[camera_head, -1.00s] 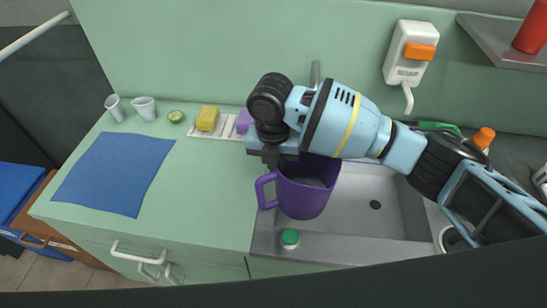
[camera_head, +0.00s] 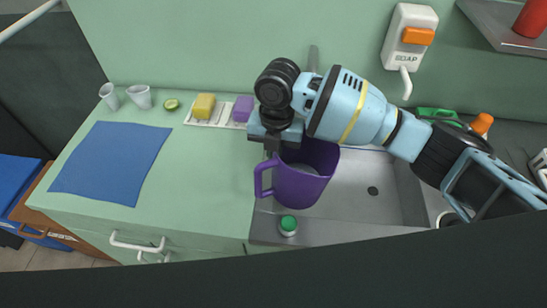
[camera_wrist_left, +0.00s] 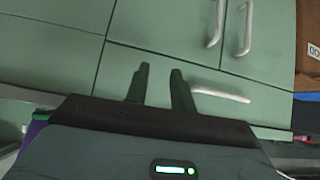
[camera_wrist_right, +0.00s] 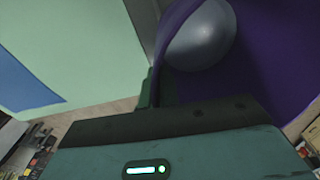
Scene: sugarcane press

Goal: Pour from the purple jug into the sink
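The purple jug (camera_head: 300,184) is held roughly upright over the left part of the metal sink (camera_head: 355,207), its handle to the left. Pale grey contents (camera_wrist_right: 203,35) show inside it in the right wrist view.
A green-topped item (camera_head: 288,226) stands on the sink's front edge. Yellow (camera_head: 204,106) and purple (camera_head: 243,109) sponges sit on a tray behind the counter's right end. A blue mat (camera_head: 112,162) and two cups lie left. A soap dispenser (camera_head: 409,38) hangs on the wall.

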